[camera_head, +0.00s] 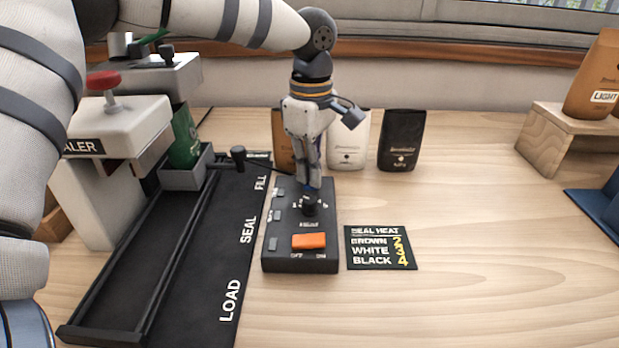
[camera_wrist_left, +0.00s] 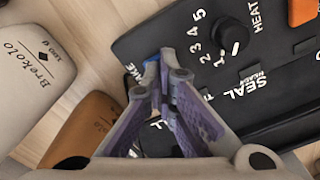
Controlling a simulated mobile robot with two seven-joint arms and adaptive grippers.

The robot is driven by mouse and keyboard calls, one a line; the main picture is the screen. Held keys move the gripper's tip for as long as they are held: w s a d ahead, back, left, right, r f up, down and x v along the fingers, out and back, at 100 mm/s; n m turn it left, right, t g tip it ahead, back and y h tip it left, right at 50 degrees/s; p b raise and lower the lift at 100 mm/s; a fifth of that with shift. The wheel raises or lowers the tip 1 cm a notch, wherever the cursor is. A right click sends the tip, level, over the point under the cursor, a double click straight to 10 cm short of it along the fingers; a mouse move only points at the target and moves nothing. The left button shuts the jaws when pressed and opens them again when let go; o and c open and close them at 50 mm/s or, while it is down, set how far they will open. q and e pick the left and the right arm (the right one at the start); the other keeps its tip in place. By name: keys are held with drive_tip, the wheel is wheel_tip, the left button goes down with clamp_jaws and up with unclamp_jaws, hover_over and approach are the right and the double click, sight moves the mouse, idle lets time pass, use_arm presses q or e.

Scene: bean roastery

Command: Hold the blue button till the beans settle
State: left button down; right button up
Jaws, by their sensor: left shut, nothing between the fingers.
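The blue button (camera_wrist_left: 152,66) shows only as a small blue patch at my left fingertips in the left wrist view, by a partly covered label ending in "AKE". My left gripper (camera_head: 306,184) points down at the far end of the black control panel (camera_head: 285,262). It is shut and empty; its fingertips (camera_wrist_left: 163,76) overlap the blue patch. I cannot tell for sure whether they press it. In the head view the gripper hides the button. A green bag (camera_head: 184,146) stands in a grey holder (camera_head: 187,179) on the left; no beans are visible. My right gripper is out of view.
The panel carries a black dial (camera_head: 309,205), grey switches and an orange switch (camera_head: 309,241). Brown, white (camera_head: 347,145) and black bags (camera_head: 401,140) stand behind it. A seal-heat card (camera_head: 380,248) lies right of it. The sealer (camera_head: 110,127) stands left. The table's right front is clear.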

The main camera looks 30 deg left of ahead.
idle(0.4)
use_arm(q)
drive_tip(key=shift+r+p, duration=0.45)
drive_tip(key=shift+r, duration=2.6)
drive_tip(key=shift+f, duration=0.1)
